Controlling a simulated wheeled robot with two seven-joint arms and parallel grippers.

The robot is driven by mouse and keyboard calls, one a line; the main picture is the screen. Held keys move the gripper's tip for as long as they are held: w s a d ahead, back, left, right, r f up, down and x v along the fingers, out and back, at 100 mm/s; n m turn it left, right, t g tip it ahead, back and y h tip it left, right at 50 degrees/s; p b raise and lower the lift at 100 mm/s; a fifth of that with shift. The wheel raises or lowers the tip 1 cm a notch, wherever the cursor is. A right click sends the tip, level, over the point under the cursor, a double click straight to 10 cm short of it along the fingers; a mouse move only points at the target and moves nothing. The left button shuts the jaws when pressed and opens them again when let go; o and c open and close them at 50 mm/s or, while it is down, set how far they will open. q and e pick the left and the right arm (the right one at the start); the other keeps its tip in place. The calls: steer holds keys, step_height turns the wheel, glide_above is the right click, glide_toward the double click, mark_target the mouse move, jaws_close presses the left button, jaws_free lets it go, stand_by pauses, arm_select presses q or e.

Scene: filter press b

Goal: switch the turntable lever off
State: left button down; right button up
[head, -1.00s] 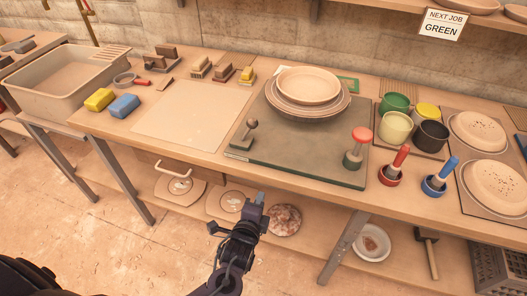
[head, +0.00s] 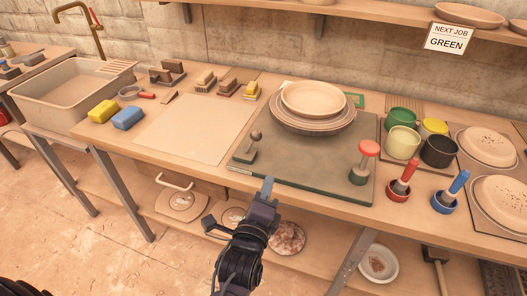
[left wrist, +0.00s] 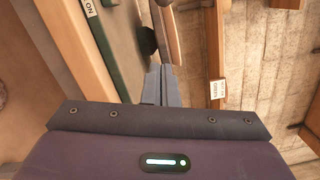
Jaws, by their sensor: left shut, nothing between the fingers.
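The turntable lever (head: 252,147), a short stalk with a dark ball knob on a small base, stands at the left of a dark green board (head: 300,178). A stack of pale plates and a bowl (head: 312,100) sits behind it on the board. My left gripper (head: 268,186) is shut and empty, in front of the board's front edge, below and slightly right of the lever and apart from it. In the left wrist view the shut fingers (left wrist: 160,85) point toward a dark rounded shape (left wrist: 147,40), probably the lever knob. My right gripper is not in view.
A red-topped knob on a green base (head: 365,160) stands at the board's right. Red (head: 402,182) and blue (head: 451,190) handled tools and several cups (head: 402,143) lie further right. A bare pale sheet (head: 190,130) lies left of the board.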

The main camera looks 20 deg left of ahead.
mark_target(252, 143)
arm_select(q)
steer(key=w, duration=0.6)
steer(key=w+p, duration=0.1)
steer(key=w, duration=0.3)
steer(key=shift+a+r, duration=0.25)
steer(key=a, duration=0.2)
steer(key=a+r+p, duration=0.1)
steer(key=shift+w+a, duration=0.3)
steer(key=shift+a, duration=0.05)
steer(key=shift+w, duration=0.1)
steer(key=shift+a+r+n+p, duration=0.2)
steer(key=shift+n+p, duration=0.1)
steer(key=shift+p, duration=0.1)
